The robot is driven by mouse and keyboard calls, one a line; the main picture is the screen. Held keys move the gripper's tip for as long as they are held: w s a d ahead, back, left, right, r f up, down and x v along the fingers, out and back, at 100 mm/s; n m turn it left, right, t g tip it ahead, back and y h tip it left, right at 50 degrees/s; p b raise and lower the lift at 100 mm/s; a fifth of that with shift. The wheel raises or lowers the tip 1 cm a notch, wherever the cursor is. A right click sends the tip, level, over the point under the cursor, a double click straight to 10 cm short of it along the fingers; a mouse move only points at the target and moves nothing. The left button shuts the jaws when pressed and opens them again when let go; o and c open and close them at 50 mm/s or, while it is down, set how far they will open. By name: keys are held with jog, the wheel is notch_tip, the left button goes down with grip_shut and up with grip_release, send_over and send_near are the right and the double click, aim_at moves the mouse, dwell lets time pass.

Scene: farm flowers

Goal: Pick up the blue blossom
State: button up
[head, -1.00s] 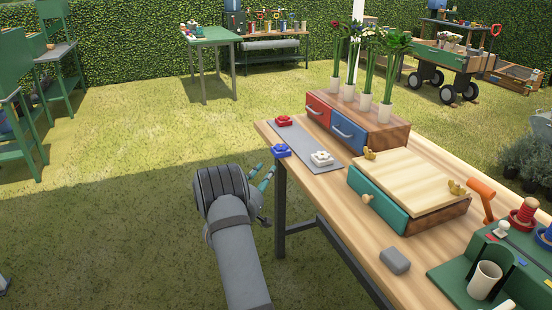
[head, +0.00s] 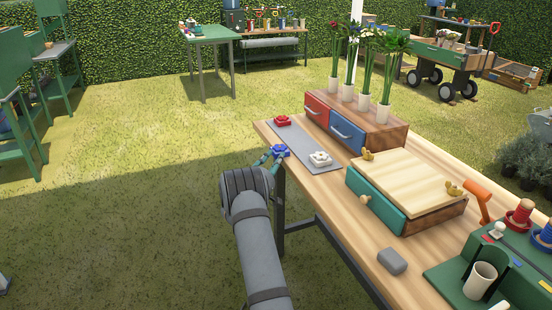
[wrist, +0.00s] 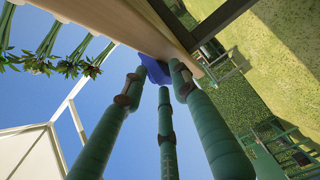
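The blue blossom (head: 281,151) lies at the left edge of the wooden table (head: 330,190), by the grey mat (head: 303,146). My gripper (head: 271,156) has reached it from the left. In the wrist view, the green fingers of my gripper (wrist: 158,75) are spread apart, with the blue blossom (wrist: 153,68) between and beyond their tips. Whether any fingertip touches it I cannot tell. A red blossom (head: 283,121) and a white blossom (head: 320,159) lie on the mat.
Behind the mat, a box with red (head: 317,109) and blue (head: 346,135) drawers carries flowers in vases. A wooden-topped box with a teal drawer (head: 375,198) and a grey block (head: 392,261) stand nearer. Open grass lies left of the table.

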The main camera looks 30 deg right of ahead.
grip_shut()
dwell(0.9)
jog(key=shift+r, duration=0.1)
dwell(0.6)
notch_tip(320, 180, up, 3)
jog(key=shift+f+p, duration=0.15)
jog(key=shift+p, duration=0.85)
jog(key=c, duration=0.6)
grip_release()
jog(key=shift+f, duration=0.2)
jog(key=o, duration=0.6)
